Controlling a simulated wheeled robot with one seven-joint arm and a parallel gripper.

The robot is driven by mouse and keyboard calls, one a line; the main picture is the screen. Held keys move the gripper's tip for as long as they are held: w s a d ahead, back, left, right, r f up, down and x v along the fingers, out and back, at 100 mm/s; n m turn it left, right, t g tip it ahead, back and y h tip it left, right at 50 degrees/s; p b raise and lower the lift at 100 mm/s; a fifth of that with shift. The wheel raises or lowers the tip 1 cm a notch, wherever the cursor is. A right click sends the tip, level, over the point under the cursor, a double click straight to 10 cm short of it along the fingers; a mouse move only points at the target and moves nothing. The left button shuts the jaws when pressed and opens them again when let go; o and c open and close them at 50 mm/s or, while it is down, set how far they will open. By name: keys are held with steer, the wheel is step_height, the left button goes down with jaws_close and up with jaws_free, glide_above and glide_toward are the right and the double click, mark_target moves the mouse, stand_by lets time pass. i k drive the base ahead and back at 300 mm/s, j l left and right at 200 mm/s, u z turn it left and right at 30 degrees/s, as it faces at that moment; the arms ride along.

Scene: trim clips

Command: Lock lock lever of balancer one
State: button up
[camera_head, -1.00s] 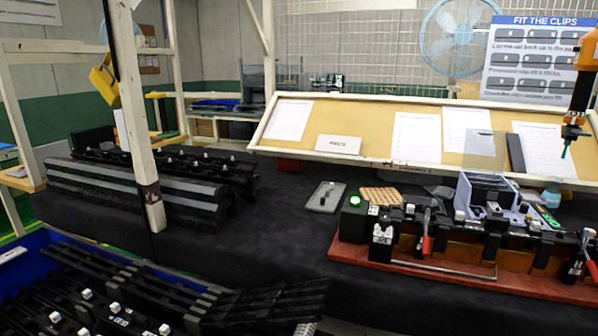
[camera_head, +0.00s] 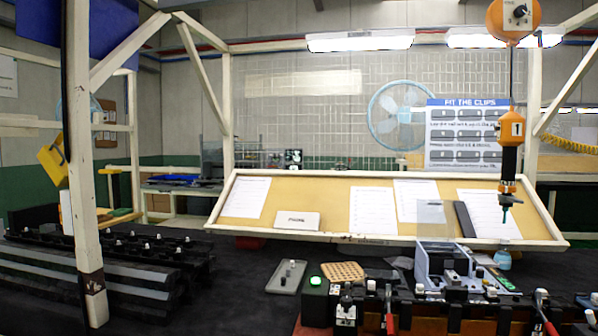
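An orange balancer (camera_head: 497,24) hangs at the top right, with a dark round part bearing a small light mark on its face. A thin cable runs down from it to an orange tool (camera_head: 511,130) marked "1", with a black body and a teal tip. The tool hangs upright in front of the sloped board. I cannot make out the lock lever or its position at this size. My gripper is not in view.
A fixture with red-handled clamps (camera_head: 389,312) and a green light (camera_head: 315,281) stands on the dark table at the lower right. The sloped paper board (camera_head: 335,205) is behind it. Black trim parts (camera_head: 95,270) lie left, behind a white post (camera_head: 82,180).

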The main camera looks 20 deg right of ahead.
mark_target(538, 34)
steer(key=z, duration=1.15)
